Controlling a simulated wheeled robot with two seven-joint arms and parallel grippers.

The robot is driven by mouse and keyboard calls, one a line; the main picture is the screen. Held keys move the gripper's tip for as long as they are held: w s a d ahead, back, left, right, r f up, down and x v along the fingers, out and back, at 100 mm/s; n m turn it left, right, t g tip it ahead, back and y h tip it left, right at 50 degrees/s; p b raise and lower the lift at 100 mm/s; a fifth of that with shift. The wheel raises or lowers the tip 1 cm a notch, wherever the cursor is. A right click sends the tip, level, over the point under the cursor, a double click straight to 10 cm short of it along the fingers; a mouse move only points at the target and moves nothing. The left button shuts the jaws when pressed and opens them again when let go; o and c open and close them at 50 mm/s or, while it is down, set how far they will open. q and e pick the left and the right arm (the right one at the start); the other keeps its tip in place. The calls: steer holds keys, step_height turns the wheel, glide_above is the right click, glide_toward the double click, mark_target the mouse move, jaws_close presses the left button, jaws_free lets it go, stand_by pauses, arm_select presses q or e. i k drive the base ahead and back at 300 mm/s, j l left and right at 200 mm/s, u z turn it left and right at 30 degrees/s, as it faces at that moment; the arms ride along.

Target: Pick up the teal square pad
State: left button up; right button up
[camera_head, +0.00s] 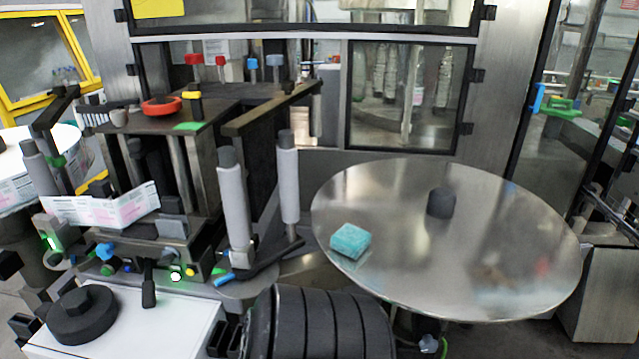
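The teal square pad (350,241) lies flat on the round metal table (500,235), near its left edge. It looks like a small sponge-like block, and nothing covers it.
A dark cylindrical knob (441,203) stands near the middle of the round table; the surface around the pad is otherwise clear. Left of the table are two upright grey rollers (234,200) and the labeller with a label strip (105,207).

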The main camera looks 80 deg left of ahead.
mark_target(350, 241)
steer(key=u, duration=2.45)
steer(key=k+j+u, duration=0.1)
